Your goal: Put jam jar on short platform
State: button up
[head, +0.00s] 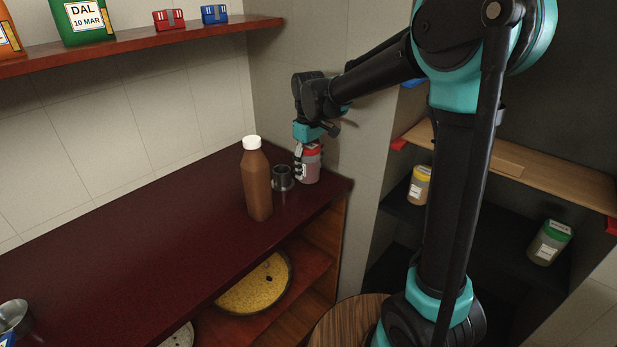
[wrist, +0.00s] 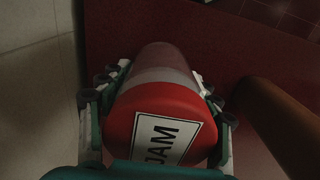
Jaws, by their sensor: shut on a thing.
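The jam jar (head: 311,172) has a red lid and a pinkish body. It is upright at the far right end of the dark red counter (head: 130,235); I cannot tell whether its base touches the counter. In the wrist view the lid of the jam jar (wrist: 150,105) carries a white JAM label. My gripper (head: 308,160) points down from above and is shut on the jar, with fingers on both sides of it. A low round wooden top (head: 345,322) stands at the bottom; I cannot tell whether it is the short platform.
A metal cup (head: 282,178) and a brown bottle (head: 257,190) with a white cap stand close left of the jar. A wall corner is just right of it. Jars with yellow (head: 419,187) and green (head: 549,243) lids are on the dark right shelf. The counter's middle is clear.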

aim_at(309, 145)
jog(key=shift+f, duration=1.95)
jog(key=o, duration=1.8)
jog(key=shift+f, duration=0.1)
jog(key=shift+o, duration=0.2)
notch_tip(309, 145, up, 12)
jog(key=shift+r, duration=0.15)
jog(key=s+d+f+m+t, duration=0.2)
jog(key=s+d+f+m, duration=0.3)
jog(key=s+d+f, duration=0.4)
jog(key=s+d+f+m+t, duration=0.2)
jog(key=s+d+f+m, duration=0.3)
jog(key=s+d+f, duration=0.4)
jog(key=s+d, duration=0.1)
jog(key=d, duration=0.4)
jog(key=shift+s+d+f, duration=0.15)
jog(key=shift+d+f, duration=0.2)
jog(key=shift+f, duration=0.05)
